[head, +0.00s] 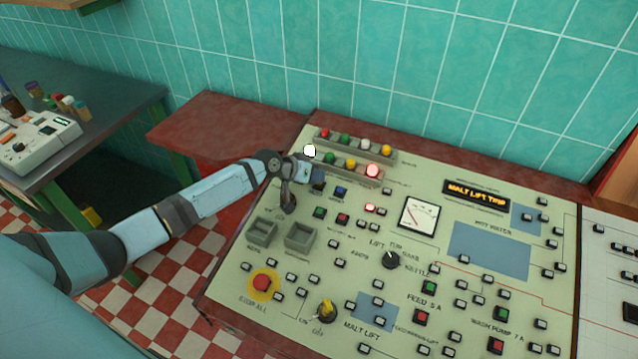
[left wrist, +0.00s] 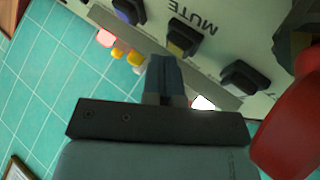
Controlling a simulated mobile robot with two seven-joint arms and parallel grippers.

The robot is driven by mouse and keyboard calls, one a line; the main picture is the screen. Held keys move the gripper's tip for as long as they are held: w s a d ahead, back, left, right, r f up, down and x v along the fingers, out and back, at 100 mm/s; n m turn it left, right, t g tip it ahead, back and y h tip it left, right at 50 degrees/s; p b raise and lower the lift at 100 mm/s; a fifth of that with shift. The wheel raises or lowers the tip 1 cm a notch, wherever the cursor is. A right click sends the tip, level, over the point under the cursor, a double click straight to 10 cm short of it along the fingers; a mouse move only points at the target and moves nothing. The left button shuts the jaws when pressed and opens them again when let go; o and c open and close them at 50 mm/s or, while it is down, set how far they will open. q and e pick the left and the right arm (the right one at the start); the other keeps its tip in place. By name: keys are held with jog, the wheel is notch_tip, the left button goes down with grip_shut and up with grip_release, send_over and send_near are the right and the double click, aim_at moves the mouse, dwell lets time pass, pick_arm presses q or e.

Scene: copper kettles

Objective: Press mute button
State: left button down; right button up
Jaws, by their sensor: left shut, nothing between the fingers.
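The sloped control panel (head: 400,285) fills the right half of the head view. In the left wrist view, the upside-down word MUTE stands beside a black-framed button with a dull yellow cap (left wrist: 183,40). My left gripper (left wrist: 165,62) is shut and empty, its fingertips pointing at the panel close to this button. I cannot tell whether they touch it. In the head view the left gripper (head: 317,174) is over the panel's upper left part, just below the lamp rows, and hides part of the buttons there. My right gripper is not in view.
A blue button (head: 340,190) is beside the gripper. A lit white lamp (head: 309,151) and a lit red lamp (head: 373,170) are close by. The display (head: 476,195) reads MALT LIFT TRIP. A red emergency stop (head: 262,283) sits lower left. A red part (left wrist: 290,130) stands close in the wrist view.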

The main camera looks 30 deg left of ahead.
pick_arm(q)
jog(key=shift+f, duration=0.25)
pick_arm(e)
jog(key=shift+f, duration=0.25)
pick_arm(q)
jog(key=shift+r, duration=0.1)
jog(key=shift+s+r+p, duration=0.1)
jog(key=shift+r+p, duration=0.4)
jog(key=shift+r, duration=0.2)
pick_arm(e)
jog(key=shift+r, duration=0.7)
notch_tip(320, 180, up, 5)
jog(key=p, duration=0.4)
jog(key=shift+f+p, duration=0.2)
jog(key=shift+p, duration=0.1)
pick_arm(q)
jog(key=r, duration=0.2)
jog(key=s+r, duration=0.1)
jog(key=r, duration=0.2)
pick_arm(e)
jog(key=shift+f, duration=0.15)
